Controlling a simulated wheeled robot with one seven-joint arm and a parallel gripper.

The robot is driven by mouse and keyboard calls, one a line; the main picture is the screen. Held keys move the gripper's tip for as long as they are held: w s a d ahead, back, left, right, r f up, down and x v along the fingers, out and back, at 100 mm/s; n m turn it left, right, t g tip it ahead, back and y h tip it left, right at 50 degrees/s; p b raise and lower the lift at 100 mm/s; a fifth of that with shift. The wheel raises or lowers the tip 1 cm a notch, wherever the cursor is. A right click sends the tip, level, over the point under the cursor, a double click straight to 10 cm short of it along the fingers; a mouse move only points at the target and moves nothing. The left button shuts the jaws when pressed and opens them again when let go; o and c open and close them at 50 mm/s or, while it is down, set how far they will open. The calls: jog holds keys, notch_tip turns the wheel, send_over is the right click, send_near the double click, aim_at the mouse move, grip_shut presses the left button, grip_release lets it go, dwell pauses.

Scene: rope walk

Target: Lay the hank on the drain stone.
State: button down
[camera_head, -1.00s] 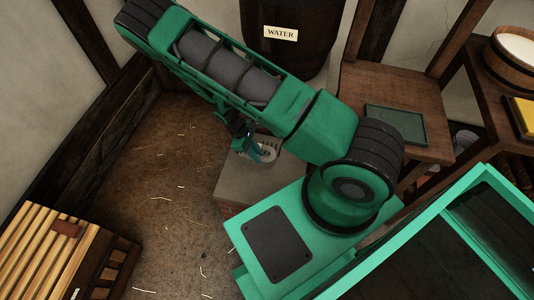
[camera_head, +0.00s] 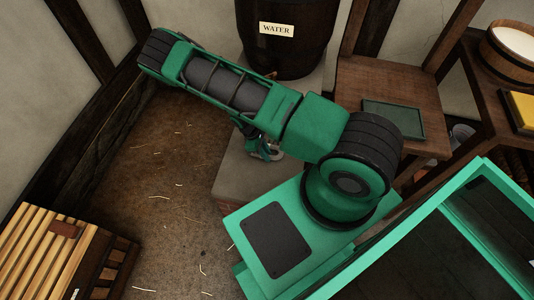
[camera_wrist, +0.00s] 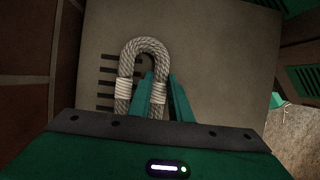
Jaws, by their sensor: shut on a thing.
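The hank (camera_wrist: 145,50) is a grey rope loop with white bindings. My gripper (camera_wrist: 161,78) is shut on its right leg in the wrist view. The drain stone (camera_wrist: 205,55) is the pale grey slab behind it, with a row of dark slots (camera_wrist: 106,75) just left of the loop. Whether the hank touches the stone I cannot tell. In the head view my gripper (camera_head: 262,150) is over the drain stone (camera_head: 236,176), below the water barrel. My arm hides much of the stone, and only a bit of the hank shows.
A dark barrel (camera_head: 288,45) labelled WATER stands at the back of the stone. A wooden stand (camera_head: 385,82) with a green tray (camera_head: 394,119) is to the right. A slatted wooden crate (camera_head: 60,250) is at lower left. The floor (camera_head: 165,190) between is mostly clear.

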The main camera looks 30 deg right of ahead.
jog(key=c, duration=1.6)
grip_release()
jog(key=shift+r, duration=0.1)
jog(key=v, duration=1.2)
